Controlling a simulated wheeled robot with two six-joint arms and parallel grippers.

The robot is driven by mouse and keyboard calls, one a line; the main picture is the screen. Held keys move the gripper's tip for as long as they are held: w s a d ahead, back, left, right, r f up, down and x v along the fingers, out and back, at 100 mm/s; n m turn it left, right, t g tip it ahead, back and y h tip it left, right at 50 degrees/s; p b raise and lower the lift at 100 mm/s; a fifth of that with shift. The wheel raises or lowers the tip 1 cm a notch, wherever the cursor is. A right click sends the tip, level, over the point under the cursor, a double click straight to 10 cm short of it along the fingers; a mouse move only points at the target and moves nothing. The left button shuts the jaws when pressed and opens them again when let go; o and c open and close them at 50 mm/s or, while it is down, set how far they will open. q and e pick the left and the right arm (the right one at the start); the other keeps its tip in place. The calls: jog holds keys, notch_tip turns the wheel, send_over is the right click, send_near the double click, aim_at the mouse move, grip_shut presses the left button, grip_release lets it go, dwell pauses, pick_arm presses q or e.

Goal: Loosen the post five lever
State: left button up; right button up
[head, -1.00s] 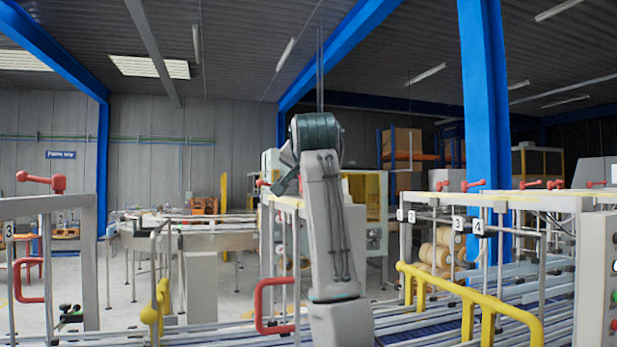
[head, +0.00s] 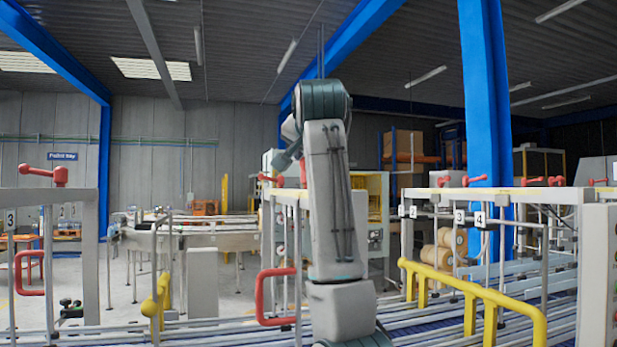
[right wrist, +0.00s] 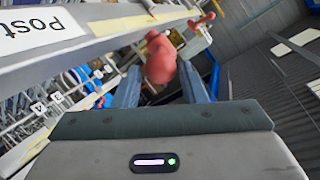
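In the right wrist view, a red lever (right wrist: 159,58) sits on the top edge of a pale post beam, its round end toward me. My right gripper (right wrist: 160,76) is open, with its two blue-grey fingers apart on either side of the lever's red end. Gaps show beside it; I cannot tell how deep it lies between the fingers. A white label (right wrist: 38,32) on the beam reads "Post", upside down, with its number out of frame. In the head view my arm stands in the middle and its gripper is hidden. My left gripper is not in view.
In the head view, other red levers stand on the left post (head: 57,175) and the right frame (head: 474,181). A yellow rail (head: 480,296) and a red handle (head: 268,296) flank my arm. Roller conveyor lanes run below. Another red lever (right wrist: 201,22) shows in the right wrist view.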

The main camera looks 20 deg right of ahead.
jog(key=b+v, duration=0.2)
jog(key=v, duration=0.4)
